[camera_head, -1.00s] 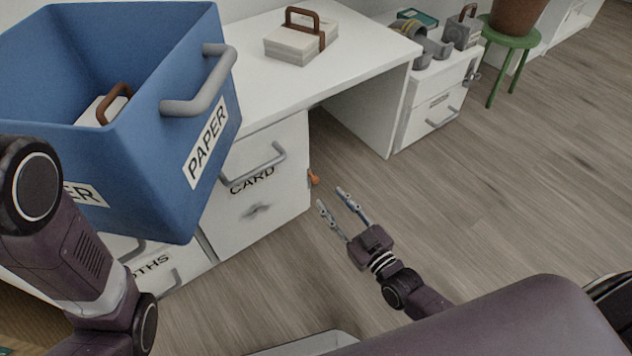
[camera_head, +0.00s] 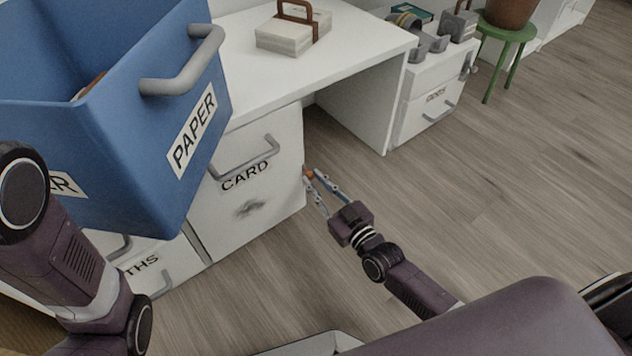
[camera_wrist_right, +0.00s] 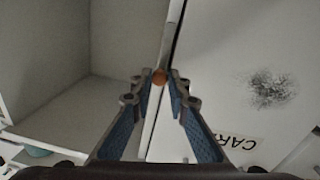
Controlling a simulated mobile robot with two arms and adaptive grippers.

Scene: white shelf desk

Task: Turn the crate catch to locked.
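An orange knob (camera_head: 309,174), apparently the catch, sits at the side edge of the white cabinet (camera_head: 275,205) with the CARD drawer. My right gripper (camera_head: 310,177) is at this knob, its fingers converging with one tip on each side of it. In the right wrist view the knob (camera_wrist_right: 160,76) lies between the two fingertips, which look closed on it. A large blue crate (camera_head: 130,130) labelled PAPER is at the left of the head view, above the drawers. My left arm shows in front of it, but my left gripper is not visible.
The white desk top (camera_head: 350,45) carries a bundle of papers (camera_head: 285,32) with a brown handle. A small white cabinet (camera_head: 425,110) and a green stool (camera_head: 507,32) with a pot stand farther back. The wooden floor (camera_head: 480,190) is clear at right.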

